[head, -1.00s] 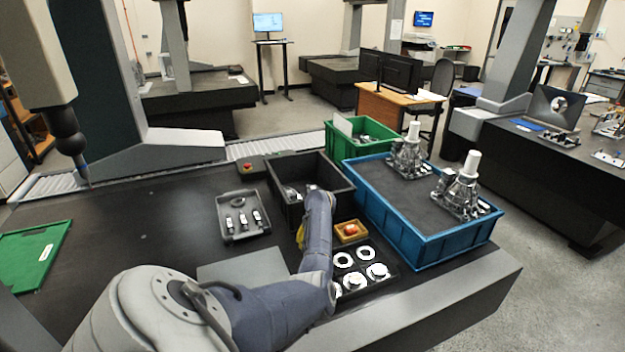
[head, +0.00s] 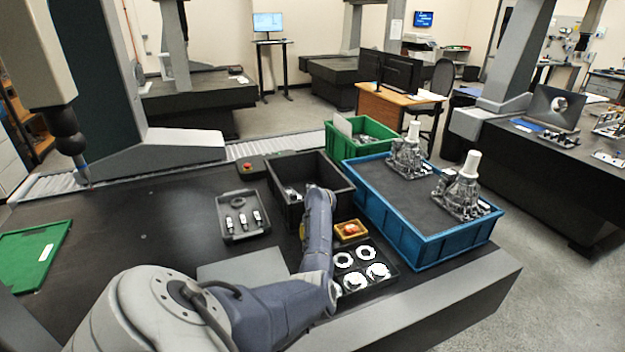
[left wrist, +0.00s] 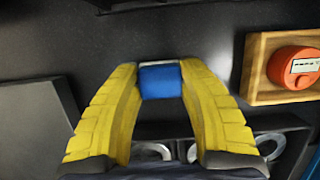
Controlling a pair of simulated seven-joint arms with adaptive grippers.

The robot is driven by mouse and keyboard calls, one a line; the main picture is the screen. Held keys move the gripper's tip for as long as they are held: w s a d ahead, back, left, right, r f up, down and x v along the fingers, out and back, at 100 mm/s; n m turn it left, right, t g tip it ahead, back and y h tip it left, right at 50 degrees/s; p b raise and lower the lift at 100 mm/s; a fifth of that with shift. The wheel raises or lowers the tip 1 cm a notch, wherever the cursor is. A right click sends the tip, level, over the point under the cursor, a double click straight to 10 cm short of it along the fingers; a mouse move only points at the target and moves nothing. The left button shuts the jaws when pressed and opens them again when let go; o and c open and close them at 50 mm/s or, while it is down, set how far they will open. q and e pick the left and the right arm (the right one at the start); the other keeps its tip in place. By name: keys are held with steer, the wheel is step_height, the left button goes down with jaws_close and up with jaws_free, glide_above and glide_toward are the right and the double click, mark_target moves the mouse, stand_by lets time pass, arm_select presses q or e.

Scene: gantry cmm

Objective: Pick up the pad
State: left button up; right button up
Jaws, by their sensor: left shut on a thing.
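The pad (left wrist: 160,82) is a small blue block with a pale edge on its far side. It shows in the left wrist view between the fingertips of my left gripper (left wrist: 158,70), whose yellow ribbed fingers are shut on it. Dark surface lies behind it; I cannot tell how far above that surface it is. In the head view my own arm hides the pad and nearly all of the left gripper. My right gripper is in neither current view.
A wooden box with a red-orange item (left wrist: 294,68) is close on the right. A black tray of white rings (head: 392,262), a black bin (head: 318,205), a blue crate (head: 400,232) and a grey parts tray (head: 222,214) stand around my arm. The table's left middle is clear.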

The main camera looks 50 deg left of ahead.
arm_select(q)
step_height(320, 180, up, 19)
steer(key=shift+r, duration=0.2)
stand_by(0.3)
steer(key=o, duration=0.5)
steer(key=c, duration=0.5)
steer(key=shift+f, duration=0.15)
